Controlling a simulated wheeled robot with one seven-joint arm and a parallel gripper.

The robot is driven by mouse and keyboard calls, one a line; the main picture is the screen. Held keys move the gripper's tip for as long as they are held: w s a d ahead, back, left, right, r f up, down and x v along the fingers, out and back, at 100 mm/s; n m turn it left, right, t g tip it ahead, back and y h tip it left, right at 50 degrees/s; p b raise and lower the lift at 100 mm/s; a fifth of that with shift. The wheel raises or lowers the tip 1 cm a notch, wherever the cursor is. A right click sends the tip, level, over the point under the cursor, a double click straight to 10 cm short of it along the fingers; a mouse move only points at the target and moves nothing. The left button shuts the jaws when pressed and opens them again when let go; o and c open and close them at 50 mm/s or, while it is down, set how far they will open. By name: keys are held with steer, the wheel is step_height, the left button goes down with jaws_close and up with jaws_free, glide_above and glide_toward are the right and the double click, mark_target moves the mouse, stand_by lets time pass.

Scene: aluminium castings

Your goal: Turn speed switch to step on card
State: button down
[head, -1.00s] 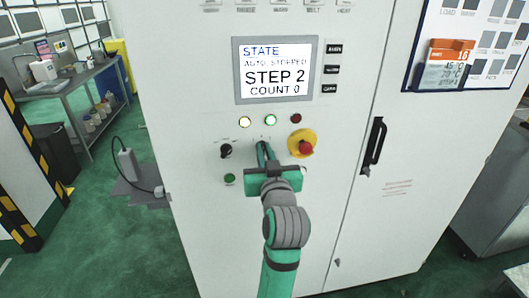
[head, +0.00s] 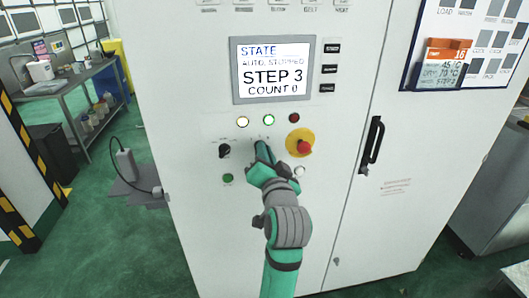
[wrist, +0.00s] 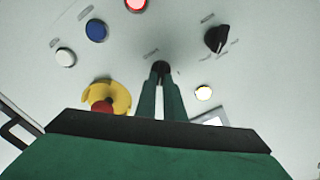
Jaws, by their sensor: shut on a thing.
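My gripper (head: 262,150) is shut on the dark speed switch (wrist: 160,67) on the white cabinet front. The fingers hide most of the switch, so its pointer and scale cannot be read. My wrist is rolled to a slant in the head view. The display (head: 272,71) above reads STATE, AUTO, STOPPED, STEP 3, COUNT 0. The orange and grey card (head: 443,65) is in a holder at the upper right. It shows 16 and temperature lines; its smaller print is too blurred to read surely.
A black selector knob (head: 224,151) sits left of the fingers, and a red emergency stop on yellow (head: 302,145) close at right. Lamps (head: 268,120) are above, a green button (head: 228,178) below left. A black door handle (head: 372,143) stands out farther right.

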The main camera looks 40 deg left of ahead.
steer(key=shift+f+m, duration=0.1)
steer(key=shift+m, duration=0.5)
steer(key=c, duration=1.9)
jaws_free()
steer(key=shift+a, duration=0.1)
steer(key=shift+o, duration=0.2)
steer(key=v, duration=1.1)
